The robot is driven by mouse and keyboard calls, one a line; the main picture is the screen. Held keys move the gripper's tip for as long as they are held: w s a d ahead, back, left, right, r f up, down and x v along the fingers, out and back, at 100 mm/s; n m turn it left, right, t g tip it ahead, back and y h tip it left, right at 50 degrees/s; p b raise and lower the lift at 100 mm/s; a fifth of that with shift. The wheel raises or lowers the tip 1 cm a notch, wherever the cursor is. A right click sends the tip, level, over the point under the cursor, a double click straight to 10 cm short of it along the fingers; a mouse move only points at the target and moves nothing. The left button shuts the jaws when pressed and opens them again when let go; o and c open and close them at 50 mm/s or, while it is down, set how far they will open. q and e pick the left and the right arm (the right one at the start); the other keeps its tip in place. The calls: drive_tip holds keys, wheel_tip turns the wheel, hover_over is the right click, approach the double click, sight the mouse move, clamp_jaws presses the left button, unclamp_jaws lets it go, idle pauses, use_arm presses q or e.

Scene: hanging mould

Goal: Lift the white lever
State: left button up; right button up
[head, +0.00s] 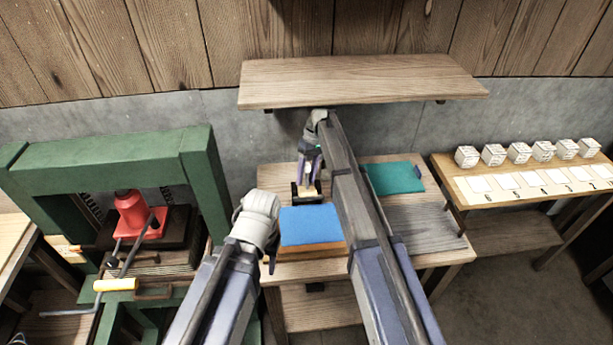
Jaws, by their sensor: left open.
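A small black device (306,195) with a pale wooden-looking part stands at the back of the central table. A small pale piece (308,168) shows above it and may be the white lever; it is too small to be sure. My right gripper (309,180) points down over the device, with its purple fingers on either side of the pale piece. I cannot tell whether they grip it. My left gripper (270,262) is open at the left edge of the table, beside a blue pad (310,225) on a wooden block. Its wrist hides most of its fingers.
A green press frame (110,155) with a red jack (138,215) and a yellow-handled bar (116,284) stands left. A wooden shelf (360,80) overhangs the back. A teal pad (394,178) lies right of my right arm. A side table (470,196) holds several white cubes.

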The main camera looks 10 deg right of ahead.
drive_tip(key=shift+o, duration=1.1)
drive_tip(key=shift+p+v, duration=0.75)
drive_tip(key=shift+v, duration=0.05)
drive_tip(key=w+d, duration=0.7)
drive_tip(key=w, duration=0.2)
drive_tip(key=shift+w+d+f, duration=0.2)
drive_tip(key=shift+d, duration=0.05)
drive_tip(key=shift+a, duration=0.1)
